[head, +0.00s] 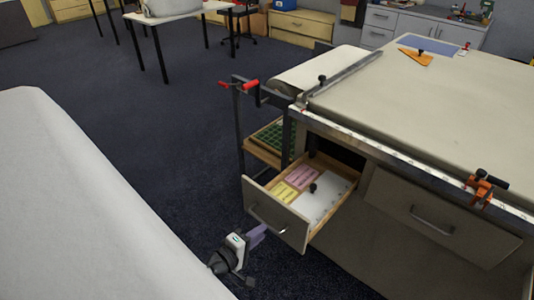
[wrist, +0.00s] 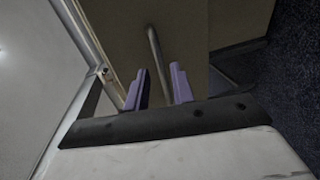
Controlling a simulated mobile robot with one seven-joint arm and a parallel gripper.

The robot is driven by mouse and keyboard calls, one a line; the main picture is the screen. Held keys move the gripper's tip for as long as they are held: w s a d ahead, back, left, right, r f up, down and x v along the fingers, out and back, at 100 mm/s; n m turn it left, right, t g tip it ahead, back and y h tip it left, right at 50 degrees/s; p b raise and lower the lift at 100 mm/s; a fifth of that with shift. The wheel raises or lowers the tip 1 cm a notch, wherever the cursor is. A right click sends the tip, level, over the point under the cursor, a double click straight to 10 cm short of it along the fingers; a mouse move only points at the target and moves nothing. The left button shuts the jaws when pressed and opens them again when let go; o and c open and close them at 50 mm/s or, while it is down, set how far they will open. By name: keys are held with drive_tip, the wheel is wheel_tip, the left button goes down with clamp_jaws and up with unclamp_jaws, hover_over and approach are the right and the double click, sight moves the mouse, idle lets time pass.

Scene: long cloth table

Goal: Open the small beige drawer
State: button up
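The small beige drawer (head: 276,219) stands pulled out from the left end of the long table's cabinet in the head view. Its front and bar handle (head: 268,220) face my gripper (head: 257,233), which is low, just in front of the drawer. In the wrist view the drawer front (wrist: 187,35) fills the upper middle and the handle (wrist: 154,48) runs down it. My gripper's two purple fingers (wrist: 159,70) are apart, with the handle lying ahead between them. I cannot tell whether either finger touches it.
Inside the drawer are pink and yellow cards (head: 292,180), white sheets and a dark knob. A closed second drawer (head: 440,218) is to the right. A white-covered surface (head: 80,210) lies at left. Dark carpet (head: 190,140) is free between. A black rack with red grips (head: 240,120) stands behind the drawer.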

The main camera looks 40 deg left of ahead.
drive_tip(key=v, duration=0.8)
drive_tip(key=shift+s+b, duration=0.35)
drive_tip(key=shift+b, duration=0.05)
drive_tip(key=shift+w, duration=0.1)
